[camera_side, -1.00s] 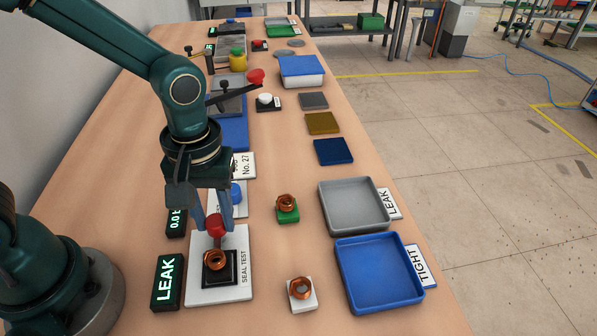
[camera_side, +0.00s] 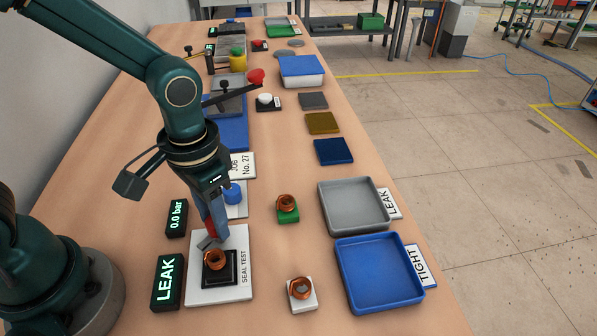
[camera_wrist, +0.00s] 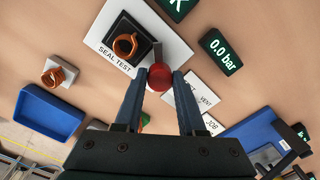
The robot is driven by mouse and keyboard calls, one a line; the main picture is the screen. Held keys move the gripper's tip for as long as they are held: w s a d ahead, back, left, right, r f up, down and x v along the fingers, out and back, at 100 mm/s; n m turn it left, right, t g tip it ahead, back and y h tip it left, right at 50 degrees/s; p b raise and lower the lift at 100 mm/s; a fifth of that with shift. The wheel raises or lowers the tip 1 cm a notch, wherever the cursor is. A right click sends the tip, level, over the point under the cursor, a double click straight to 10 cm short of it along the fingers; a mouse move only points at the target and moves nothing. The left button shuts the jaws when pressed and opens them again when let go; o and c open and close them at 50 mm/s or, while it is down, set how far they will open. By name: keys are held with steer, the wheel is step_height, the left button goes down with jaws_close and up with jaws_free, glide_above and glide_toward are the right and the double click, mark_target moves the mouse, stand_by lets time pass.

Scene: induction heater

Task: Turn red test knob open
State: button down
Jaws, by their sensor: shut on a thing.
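The red test knob (camera_wrist: 160,77) sits between the fingertips of my gripper (camera_wrist: 160,80) in the wrist view, with my gripper shut on it. In the side view my gripper (camera_side: 212,238) points down at the back of the white SEAL TEST plate (camera_side: 236,238) and mostly hides the knob. A copper coil (camera_side: 215,260) sits on the black block on that plate, just in front of the knob. The display beside the plate (camera_side: 168,282) reads LEAK. The pressure display (camera_side: 176,218) reads 0.0 bar.
A blue TIGHT tray (camera_side: 417,297) and a grey LEAK tray (camera_side: 386,228) stand at the right. Copper coils sit on a white block (camera_side: 302,307) and a green block (camera_side: 288,216). A blue knob (camera_side: 233,194) stands close behind my gripper.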

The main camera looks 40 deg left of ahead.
steer(key=m, duration=0.4)
steer(key=shift+m, duration=2.6)
steer(key=c, duration=0.5)
jaws_free()
steer(key=shift+r, duration=0.15)
steer(key=shift+r, duration=2.45)
